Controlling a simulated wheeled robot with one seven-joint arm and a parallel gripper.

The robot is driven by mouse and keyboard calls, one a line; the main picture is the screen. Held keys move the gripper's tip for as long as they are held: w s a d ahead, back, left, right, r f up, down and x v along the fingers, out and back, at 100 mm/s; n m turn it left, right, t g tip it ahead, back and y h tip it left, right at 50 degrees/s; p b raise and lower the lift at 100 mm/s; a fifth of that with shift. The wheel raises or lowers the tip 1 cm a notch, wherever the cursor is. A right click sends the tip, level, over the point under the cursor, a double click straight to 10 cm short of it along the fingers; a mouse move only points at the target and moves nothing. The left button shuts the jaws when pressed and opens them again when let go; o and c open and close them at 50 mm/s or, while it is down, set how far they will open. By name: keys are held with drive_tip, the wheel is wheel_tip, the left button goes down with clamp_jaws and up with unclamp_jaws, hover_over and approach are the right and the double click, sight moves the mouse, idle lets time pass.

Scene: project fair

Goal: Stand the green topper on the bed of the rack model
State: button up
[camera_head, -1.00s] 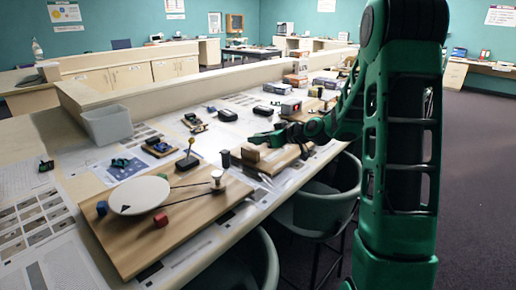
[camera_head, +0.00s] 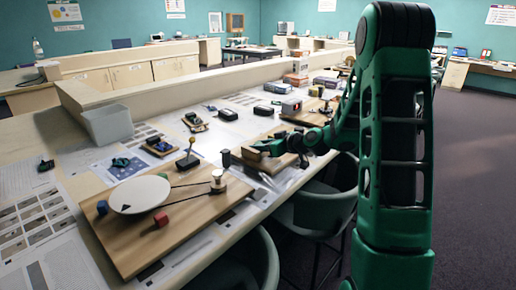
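My gripper (camera_head: 264,147) reaches in from the right, low over the wooden board model (camera_head: 282,161) in the middle of the table, which looks like the rack model. It is right at a light wooden block (camera_head: 252,156) on that board and partly covers it. Whether it touches the block, and whether its fingers are open or hold anything, is too small to tell. I cannot make out a green topper for certain. A small dark green piece (camera_head: 121,161) lies on a blue-and-white sheet at the left, and another dark piece (camera_head: 46,164) lies farther left.
A board with a white disc (camera_head: 139,194) and red and blue blocks fills the near table. A dark upright cylinder (camera_head: 226,158) stands just left of my gripper. A grey bin (camera_head: 108,125) is at the back left. Chairs (camera_head: 316,210) stand along the table's front edge.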

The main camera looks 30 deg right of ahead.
drive_tip(key=v, duration=1.2)
drive_tip(key=shift+s+a+f, duration=0.1)
drive_tip(key=shift+s+a, duration=0.1)
drive_tip(key=shift+s, duration=0.1)
drive_tip(key=s+a+g, duration=0.1)
drive_tip(key=s+a+f+g, duration=0.1)
drive_tip(key=s, duration=0.1)
drive_tip(key=s+f+g, duration=0.1)
drive_tip(key=s, duration=0.1)
drive_tip(key=shift+a+f+h, duration=0.25)
drive_tip(key=shift+a+h, duration=0.05)
drive_tip(key=shift+a, duration=0.1)
drive_tip(key=s+g, duration=0.1)
drive_tip(key=s+f+m, duration=0.1)
drive_tip(key=s, duration=0.1)
drive_tip(key=s+g+h, duration=0.1)
drive_tip(key=s, duration=0.1)
drive_tip(key=shift+s+a+f+m+g, duration=0.2)
drive_tip(key=shift+a+m+g, duration=0.05)
drive_tip(key=shift+m+g, duration=0.05)
drive_tip(key=s+d+r+m+g+h, duration=0.1)
drive_tip(key=s+m+g+h, duration=0.2)
drive_tip(key=s, duration=2.2)
drive_tip(key=m+g, duration=0.4)
drive_tip(key=m, duration=0.2)
drive_tip(key=shift+s+r, duration=0.25)
drive_tip(key=shift+s+d, duration=0.1)
drive_tip(key=shift+d, duration=0.1)
